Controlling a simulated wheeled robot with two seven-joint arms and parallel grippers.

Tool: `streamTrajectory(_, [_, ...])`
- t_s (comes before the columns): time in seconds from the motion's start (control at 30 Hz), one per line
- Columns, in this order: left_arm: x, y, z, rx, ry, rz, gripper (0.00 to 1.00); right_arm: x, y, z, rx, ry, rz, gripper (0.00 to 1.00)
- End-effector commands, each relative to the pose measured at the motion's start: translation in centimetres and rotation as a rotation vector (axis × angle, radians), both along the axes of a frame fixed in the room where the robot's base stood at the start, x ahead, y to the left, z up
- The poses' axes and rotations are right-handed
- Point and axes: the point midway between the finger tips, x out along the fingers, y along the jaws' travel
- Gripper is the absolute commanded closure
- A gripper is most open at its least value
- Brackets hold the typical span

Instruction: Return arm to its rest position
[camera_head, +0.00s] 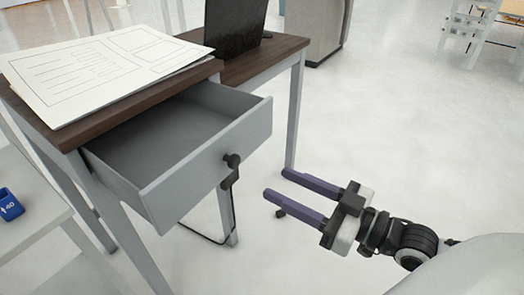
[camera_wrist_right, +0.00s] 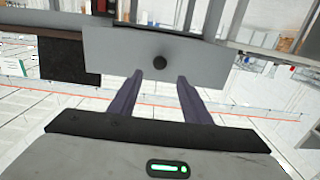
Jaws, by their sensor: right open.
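My right gripper (camera_head: 276,184) is open and empty, with its two purple fingers apart. It is to the right of the pulled-out grey drawer (camera_head: 206,160) and clear of its black knob (camera_head: 232,160). In the right wrist view the open fingers (camera_wrist_right: 158,82) point toward the drawer front (camera_wrist_right: 120,58) and its knob (camera_wrist_right: 159,63). The part of the drawer that I can see inside is empty. My left gripper is not in view.
The dark-topped desk (camera_head: 245,66) holds papers (camera_head: 105,60) and a dark laptop (camera_head: 235,25). A black cable (camera_head: 205,238) hangs below the knob. A white surface (camera_head: 25,205) at left bears a small blue object (camera_head: 10,205). The floor at right is open.

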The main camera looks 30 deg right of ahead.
Motion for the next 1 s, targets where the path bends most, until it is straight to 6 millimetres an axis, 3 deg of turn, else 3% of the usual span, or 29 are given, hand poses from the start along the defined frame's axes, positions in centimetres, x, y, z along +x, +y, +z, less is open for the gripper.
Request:
streamTrajectory(0.17, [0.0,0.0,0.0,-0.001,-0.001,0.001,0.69,0.0,0.0,0.0,0.000,0.001,-0.001,0.56])
streamTrajectory(0.27, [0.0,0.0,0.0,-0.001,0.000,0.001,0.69,0.0,-0.3,-1.3,-0.008,0.027,-0.017,0.56])
streamTrajectory(0.37, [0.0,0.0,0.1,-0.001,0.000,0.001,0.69,-0.5,-0.7,-5.2,-0.033,0.109,-0.063,0.56])
streamTrajectory(0.47, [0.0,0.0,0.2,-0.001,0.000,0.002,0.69,-1.6,-0.4,-11.5,-0.065,0.247,-0.119,0.56])
streamTrajectory(0.6, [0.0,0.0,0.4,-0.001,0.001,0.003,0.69,-4.2,2.7,-20.6,-0.107,0.470,-0.161,0.56])
streamTrajectory(0.7, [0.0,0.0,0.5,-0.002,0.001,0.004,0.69,-6.1,5.9,-25.3,-0.130,0.604,-0.163,0.56])
streamTrajectory(0.83, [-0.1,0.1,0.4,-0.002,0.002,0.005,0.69,-7.9,9.6,-28.8,-0.155,0.717,-0.148,0.56])
streamTrajectory(1.0, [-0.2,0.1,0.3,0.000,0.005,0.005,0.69,-8.8,11.5,-30.2,-0.172,0.770,-0.136,0.56])
